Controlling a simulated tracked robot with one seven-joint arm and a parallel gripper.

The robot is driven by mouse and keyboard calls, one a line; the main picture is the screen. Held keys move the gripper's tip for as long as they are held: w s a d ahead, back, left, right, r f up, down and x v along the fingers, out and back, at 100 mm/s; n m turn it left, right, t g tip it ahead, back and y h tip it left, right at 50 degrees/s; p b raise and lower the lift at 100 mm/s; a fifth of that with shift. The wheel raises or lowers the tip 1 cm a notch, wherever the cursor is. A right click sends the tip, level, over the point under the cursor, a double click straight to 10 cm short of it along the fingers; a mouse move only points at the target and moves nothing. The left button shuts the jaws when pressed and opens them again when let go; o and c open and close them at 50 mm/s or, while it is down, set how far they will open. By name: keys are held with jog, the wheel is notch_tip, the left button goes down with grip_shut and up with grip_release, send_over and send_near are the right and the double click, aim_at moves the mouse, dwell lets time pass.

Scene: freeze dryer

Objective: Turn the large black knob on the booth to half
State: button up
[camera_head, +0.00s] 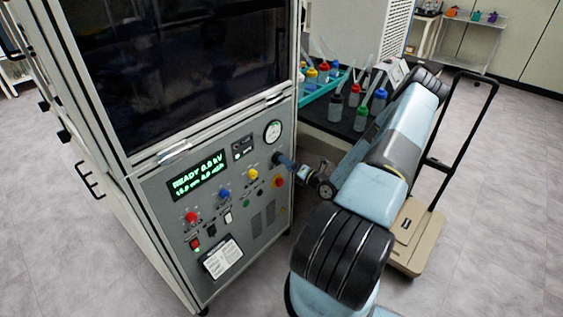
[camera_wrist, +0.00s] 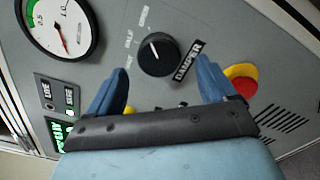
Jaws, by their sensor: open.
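The large black knob (camera_wrist: 158,54) is on the grey control panel of the booth (camera_head: 240,180), with a white pointer line and printed labels around it, one reading HALF. In the wrist view it lies ahead of my gripper (camera_wrist: 163,85), between and beyond the two blue fingers. The fingers are open, apart from each other, and do not touch the knob. The line on the knob points up and slightly left in the wrist view.
A round gauge (camera_wrist: 60,25) and a red button on a yellow base (camera_wrist: 243,80) flank the knob. A DANGER label (camera_wrist: 187,60) is beside it. Bottles stand on a black table (camera_head: 345,122) behind the arm. A beige trolley (camera_head: 412,235) stands at the right.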

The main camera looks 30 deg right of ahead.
jog(key=shift+x, duration=1.95)
jog(key=c, duration=1.1)
